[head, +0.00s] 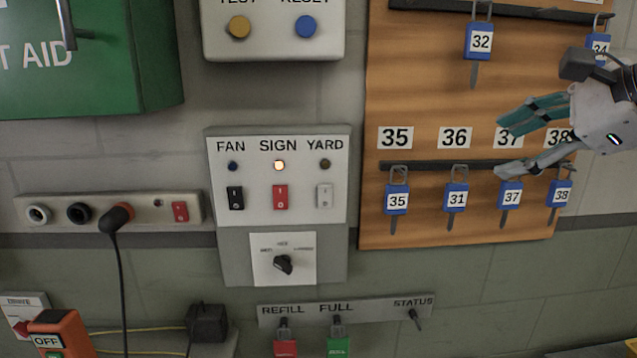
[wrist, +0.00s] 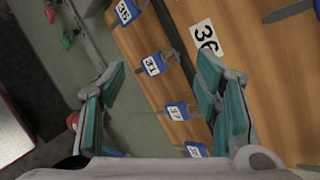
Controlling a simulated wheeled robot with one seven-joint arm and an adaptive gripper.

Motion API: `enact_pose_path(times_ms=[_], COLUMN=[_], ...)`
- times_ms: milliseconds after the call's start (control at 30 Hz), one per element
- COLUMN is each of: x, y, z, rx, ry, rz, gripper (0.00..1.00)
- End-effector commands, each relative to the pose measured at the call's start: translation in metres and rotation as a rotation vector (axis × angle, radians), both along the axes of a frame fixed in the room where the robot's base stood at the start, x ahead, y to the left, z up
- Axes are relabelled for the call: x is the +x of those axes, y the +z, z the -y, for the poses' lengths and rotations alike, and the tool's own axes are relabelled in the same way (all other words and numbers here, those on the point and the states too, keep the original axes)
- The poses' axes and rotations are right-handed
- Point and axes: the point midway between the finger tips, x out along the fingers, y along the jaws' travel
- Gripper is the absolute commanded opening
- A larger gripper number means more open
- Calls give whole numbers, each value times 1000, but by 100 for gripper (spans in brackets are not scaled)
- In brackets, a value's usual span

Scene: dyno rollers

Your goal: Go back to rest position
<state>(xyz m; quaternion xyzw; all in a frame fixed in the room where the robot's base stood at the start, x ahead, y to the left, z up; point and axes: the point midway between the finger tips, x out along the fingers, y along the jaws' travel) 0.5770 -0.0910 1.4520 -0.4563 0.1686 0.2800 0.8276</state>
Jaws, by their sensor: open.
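My gripper (head: 508,148) is at the right of the head view, in front of the wooden key board (head: 420,95). Its teal-padded fingers are spread apart and nothing is between them. In the wrist view my gripper (wrist: 160,90) also shows open and empty, with the board behind it. Blue-tagged keys hang on the lower rail: key 35 (head: 397,200), key 31 (head: 456,198), key 37 (head: 511,195) and key 38 (head: 560,194). Key 31 hangs under label 36 (head: 455,138). The fingers partly cover labels 37 and 38.
Key 32 (head: 479,42) hangs on the upper rail. A switch panel (head: 215,205) with FAN, SIGN and YARD is left of the board, its SIGN lamp lit. A green first aid box (head: 150,60) is at upper left. A socket strip (head: 150,208) holds a plugged cable.

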Motion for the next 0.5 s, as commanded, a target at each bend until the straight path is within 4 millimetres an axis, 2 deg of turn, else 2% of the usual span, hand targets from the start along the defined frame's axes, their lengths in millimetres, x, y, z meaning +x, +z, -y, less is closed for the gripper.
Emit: enact_pose_path(times_ms=[33,100,200,333,500], x=[-15,-39,-78,-120,-149], y=[-20,-51,-92,-134,-163], z=[-28,-57,-85,-97,-95], rx=[-134,-353,-673,-1046,-1373], ry=[117,304,589,940,1251], rz=[-20,-45,-55,-36,2], gripper=[57,57,57,57,57])
